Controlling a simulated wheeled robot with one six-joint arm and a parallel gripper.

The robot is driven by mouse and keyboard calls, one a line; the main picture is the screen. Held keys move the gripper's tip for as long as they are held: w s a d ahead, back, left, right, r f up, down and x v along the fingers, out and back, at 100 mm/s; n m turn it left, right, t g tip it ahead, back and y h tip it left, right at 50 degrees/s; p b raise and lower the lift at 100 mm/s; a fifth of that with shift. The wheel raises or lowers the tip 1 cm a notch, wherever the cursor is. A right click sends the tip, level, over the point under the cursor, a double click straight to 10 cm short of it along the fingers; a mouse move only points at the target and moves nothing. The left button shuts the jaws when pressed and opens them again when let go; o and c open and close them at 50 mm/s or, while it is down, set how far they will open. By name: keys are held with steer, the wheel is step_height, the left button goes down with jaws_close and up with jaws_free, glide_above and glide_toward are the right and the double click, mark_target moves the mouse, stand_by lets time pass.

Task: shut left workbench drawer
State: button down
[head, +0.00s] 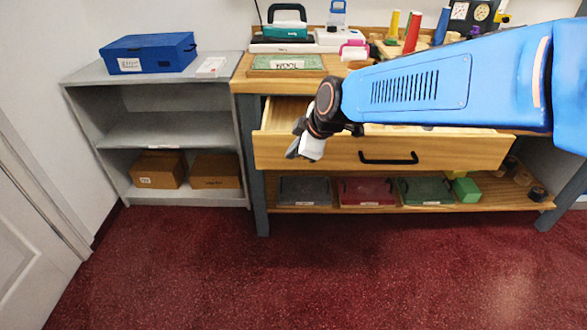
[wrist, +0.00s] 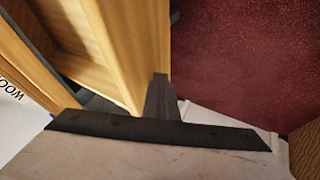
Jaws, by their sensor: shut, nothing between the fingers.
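The wooden workbench drawer (head: 440,150) with a black bar handle (head: 388,159) stands pulled out below the bench top in the head view. My gripper (head: 302,150) is shut and empty in front of the left part of the drawer front, left of the handle. In the wrist view the drawer's wooden front edge (wrist: 125,60) runs close beside my gripper (wrist: 160,90), and part of the open drawer inside shows at the upper left. I cannot tell whether the fingers touch the wood. My blue arm hides the drawer's upper right part and the bench edge.
A grey shelf unit (head: 150,80) with a blue box (head: 148,52) stands left of the bench. The lower bench shelf holds several bins, including a red one (head: 367,192). Tools and bottles crowd the bench top. The red floor (head: 300,280) in front is clear.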

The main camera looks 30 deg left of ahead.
steer(key=w+a, duration=0.3)
steer(key=w, duration=0.3)
steer(key=w+a, duration=0.4)
steer(key=w, duration=0.2)
steer(key=w+a, duration=0.3)
steer(key=w, duration=0.2)
steer(key=shift+w+a, duration=0.4)
steer(key=shift+w+a+r, duration=0.1)
steer(key=shift+w+a, duration=0.1)
steer(key=shift+w, duration=0.2)
steer(key=shift+r, duration=0.1)
